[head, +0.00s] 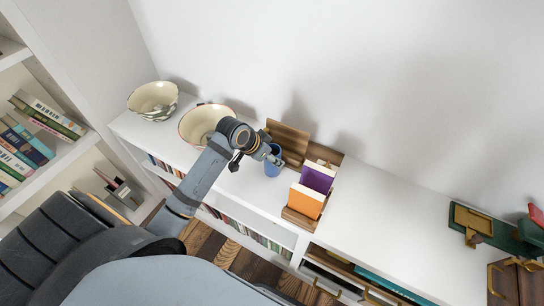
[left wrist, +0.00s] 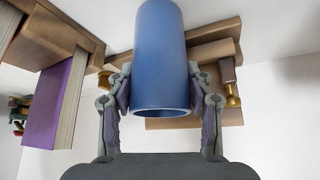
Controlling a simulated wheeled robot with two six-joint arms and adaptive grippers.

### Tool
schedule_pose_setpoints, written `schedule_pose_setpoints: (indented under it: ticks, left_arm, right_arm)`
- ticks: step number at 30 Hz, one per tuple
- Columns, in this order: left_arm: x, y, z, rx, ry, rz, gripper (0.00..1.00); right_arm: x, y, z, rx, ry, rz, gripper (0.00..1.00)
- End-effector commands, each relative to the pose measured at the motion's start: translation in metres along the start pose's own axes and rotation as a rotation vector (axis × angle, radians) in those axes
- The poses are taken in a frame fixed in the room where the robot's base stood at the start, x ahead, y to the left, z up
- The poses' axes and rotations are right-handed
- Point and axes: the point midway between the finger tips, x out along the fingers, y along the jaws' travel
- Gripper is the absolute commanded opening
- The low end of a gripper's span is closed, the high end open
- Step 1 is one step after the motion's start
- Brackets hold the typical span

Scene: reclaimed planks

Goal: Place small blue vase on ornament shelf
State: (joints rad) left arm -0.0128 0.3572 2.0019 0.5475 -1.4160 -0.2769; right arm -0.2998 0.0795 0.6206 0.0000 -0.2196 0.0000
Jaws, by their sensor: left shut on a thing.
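The small blue vase (head: 273,168) shows in the head view above or on the long white shelf unit's top (head: 250,183), just left of a wooden book holder. I cannot tell whether its base touches the surface. My left gripper (head: 270,156) is at the vase, its arm reaching in from the lower left. In the left wrist view the vase (left wrist: 160,55) fills the space between the fingers of my left gripper (left wrist: 160,85), which are shut on its sides. The vase's rim faces the wrist camera. My right gripper is not in view.
Two patterned bowls (head: 153,99) (head: 203,122) stand left of the vase. The wooden book holder (head: 289,141) with purple (head: 318,177) and orange (head: 305,201) books is close on its right. The white top is clear further right, up to a green object (head: 480,228). Bookshelves (head: 52,160) stand at far left.

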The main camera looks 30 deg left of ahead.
Motion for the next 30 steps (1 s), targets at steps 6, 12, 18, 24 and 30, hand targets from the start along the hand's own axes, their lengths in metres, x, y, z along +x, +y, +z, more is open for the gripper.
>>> schedule_pose_setpoints:
  ticks: [6, 12, 18, 24, 30]
  left_arm:
    - [0.003, -0.001, 0.002, 0.002, 0.003, -0.002, 0.15]
    - [0.005, -0.001, 0.003, 0.002, 0.002, -0.002, 0.59]
    - [0.005, -0.001, 0.003, 0.001, 0.002, -0.002, 0.75]
    - [0.005, -0.001, 0.003, 0.001, 0.002, -0.002, 0.75]
    - [-0.016, -0.002, 0.002, 0.005, 0.001, -0.007, 0.75]
  right_arm:
    - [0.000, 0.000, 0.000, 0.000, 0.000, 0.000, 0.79]
    - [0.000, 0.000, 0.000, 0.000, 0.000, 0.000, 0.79]
    - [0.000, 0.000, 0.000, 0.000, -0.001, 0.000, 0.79]
    - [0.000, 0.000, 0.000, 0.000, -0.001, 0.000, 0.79]
    - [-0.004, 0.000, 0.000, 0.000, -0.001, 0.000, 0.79]
